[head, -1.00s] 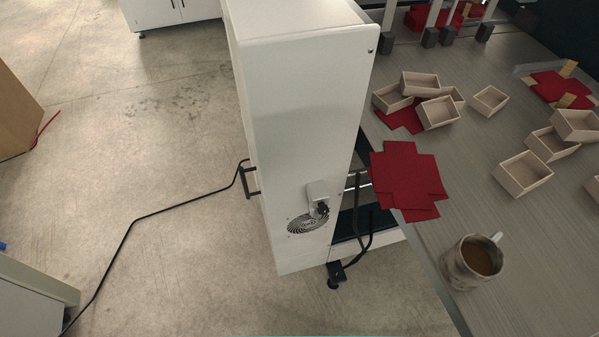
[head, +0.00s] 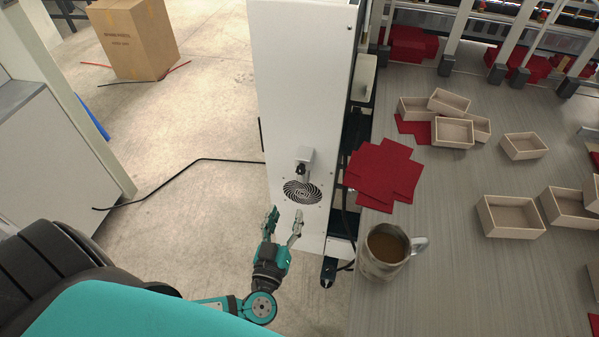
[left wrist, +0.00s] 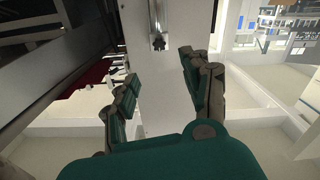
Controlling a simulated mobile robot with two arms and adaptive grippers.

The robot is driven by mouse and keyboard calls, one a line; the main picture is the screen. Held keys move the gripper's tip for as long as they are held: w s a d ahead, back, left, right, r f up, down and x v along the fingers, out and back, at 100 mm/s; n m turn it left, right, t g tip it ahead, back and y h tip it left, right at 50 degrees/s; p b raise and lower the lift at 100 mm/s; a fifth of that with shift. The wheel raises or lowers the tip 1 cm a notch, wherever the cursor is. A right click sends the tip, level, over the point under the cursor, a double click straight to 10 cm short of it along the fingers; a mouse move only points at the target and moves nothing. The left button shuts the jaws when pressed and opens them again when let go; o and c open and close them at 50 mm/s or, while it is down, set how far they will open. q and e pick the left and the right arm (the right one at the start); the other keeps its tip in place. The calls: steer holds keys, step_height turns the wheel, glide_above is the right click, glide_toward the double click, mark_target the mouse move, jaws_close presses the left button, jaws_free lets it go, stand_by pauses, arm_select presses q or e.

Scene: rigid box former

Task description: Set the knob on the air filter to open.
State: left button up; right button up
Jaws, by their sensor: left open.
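Which position the knob is set to is too small to tell. In the left wrist view the knob (left wrist: 158,43) shows at the top, ahead of the fingers. My left gripper (head: 284,222) is open and empty, just below the grille and apart from the knob. It also shows in the left wrist view (left wrist: 160,90). My right gripper is not in view.
The white machine (head: 300,80) stands beside a grey table (head: 450,190). A mug (head: 383,262) of brown drink, red cut sheets (head: 385,172) and several small boxes (head: 511,217) lie there. A black cable (head: 200,165) crosses the floor. A cardboard box (head: 133,40) stands far left.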

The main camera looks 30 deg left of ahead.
mark_target(300, 173)
arm_select(q)
steer(key=p+x, duration=0.1)
steer(key=x, duration=1.3)
steer(key=shift+w, duration=0.2)
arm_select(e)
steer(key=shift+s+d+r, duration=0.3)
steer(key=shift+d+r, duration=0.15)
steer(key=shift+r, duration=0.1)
arm_select(q)
jaws_close()
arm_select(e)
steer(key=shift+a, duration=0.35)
